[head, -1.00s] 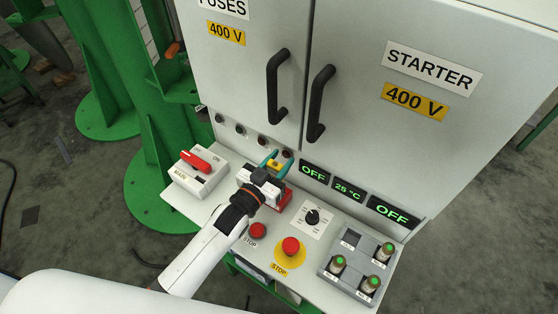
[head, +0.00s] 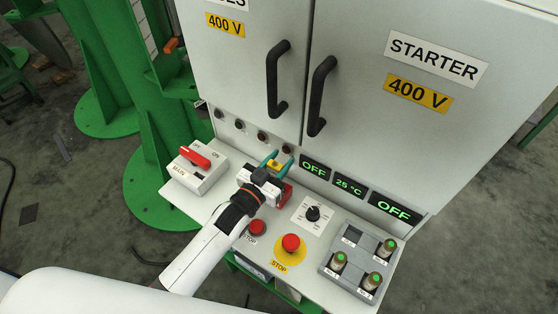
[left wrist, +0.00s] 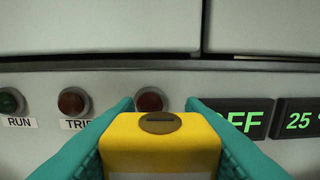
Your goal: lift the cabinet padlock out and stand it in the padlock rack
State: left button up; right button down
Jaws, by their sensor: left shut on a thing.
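My left gripper (head: 277,157) has teal fingers and is shut on a yellow block-shaped body, which I take to be the cabinet padlock (head: 274,165). In the left wrist view the padlock (left wrist: 160,150) sits between the fingers, with a round slotted disc on its face towards the camera. Its shackle is hidden. The gripper is over the back of the console shelf, close to the cabinet front. A red part (head: 286,192) shows beside the gripper, mostly hidden; I cannot tell whether it is the padlock rack. My right gripper is not in view.
The grey cabinet (head: 365,150) with two black handles rises behind the shelf. A red MAIN switch (head: 195,156) is on the left. Stop buttons (head: 291,242), a rotary knob (head: 313,213) and a grey fuse holder (head: 330,262) are on the right.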

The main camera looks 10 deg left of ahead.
pick_arm(q)
jog(key=shift+f+b, duration=0.8)
jog(key=shift+f, duration=0.5)
jog(key=o, duration=1.1)
jog(key=shift+o, duration=0.2)
jog(key=b+v, duration=0.1)
jog(key=v, duration=1.1)
